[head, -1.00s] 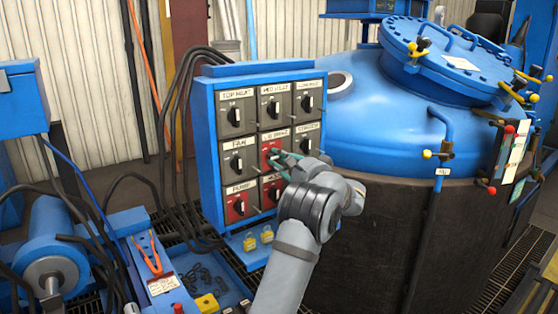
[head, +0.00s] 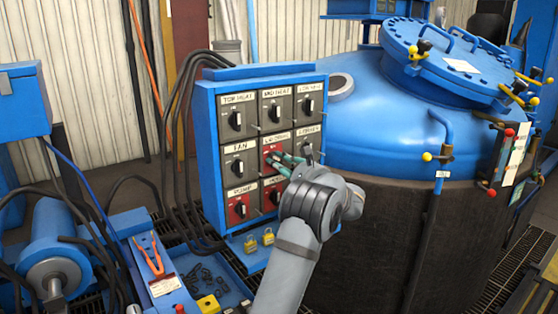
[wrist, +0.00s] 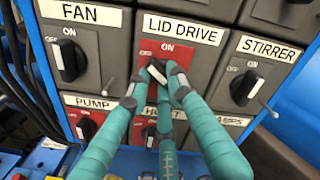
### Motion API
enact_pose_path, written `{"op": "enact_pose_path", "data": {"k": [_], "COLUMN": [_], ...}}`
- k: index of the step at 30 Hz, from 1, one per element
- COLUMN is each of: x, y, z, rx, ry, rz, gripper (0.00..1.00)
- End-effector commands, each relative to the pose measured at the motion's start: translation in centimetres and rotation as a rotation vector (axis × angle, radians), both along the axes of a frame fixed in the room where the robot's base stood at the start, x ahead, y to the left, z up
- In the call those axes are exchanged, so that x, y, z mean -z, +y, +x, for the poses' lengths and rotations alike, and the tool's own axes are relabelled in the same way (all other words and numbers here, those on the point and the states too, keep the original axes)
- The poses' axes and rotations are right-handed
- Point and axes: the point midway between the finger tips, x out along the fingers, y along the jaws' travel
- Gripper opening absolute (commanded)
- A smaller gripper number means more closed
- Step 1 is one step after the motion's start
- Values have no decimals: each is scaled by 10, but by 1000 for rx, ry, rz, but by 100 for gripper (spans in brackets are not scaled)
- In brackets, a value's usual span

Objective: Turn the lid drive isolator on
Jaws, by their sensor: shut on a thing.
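The lid drive isolator (head: 267,150) is a red switch plate in the middle of the blue panel. In the wrist view its label reads LID DRIVE above the red plate (wrist: 188,54), with ON at the top and OFF at the left. Its black knob (wrist: 156,71) sits slanted, its upper end towards the upper left, between OFF and ON. My gripper (wrist: 158,80) has its teal fingers shut on this knob and partly hides it. In the head view my gripper (head: 280,162) reaches the panel from the right.
Close around are the fan switch (wrist: 68,60), the stirrer switch (wrist: 243,87) and the red pump switch (wrist: 86,127). Two yellow padlocks (head: 259,239) hang below the panel. The blue furnace vessel (head: 400,120) stands right behind my arm.

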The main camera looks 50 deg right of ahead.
Motion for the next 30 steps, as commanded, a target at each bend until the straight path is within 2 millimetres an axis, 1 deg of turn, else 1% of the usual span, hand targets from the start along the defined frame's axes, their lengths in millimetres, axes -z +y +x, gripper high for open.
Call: {"op": "enact_pose_path", "data": {"k": [18, 24, 30], "x": [-6, -6, -6], "y": [2, 2, 2], "z": [0, 0, 0], "rx": [1, 1, 2], "ry": [-170, -216, -250], "rz": [554, 702, 807], "gripper": [0, 0, 0]}}
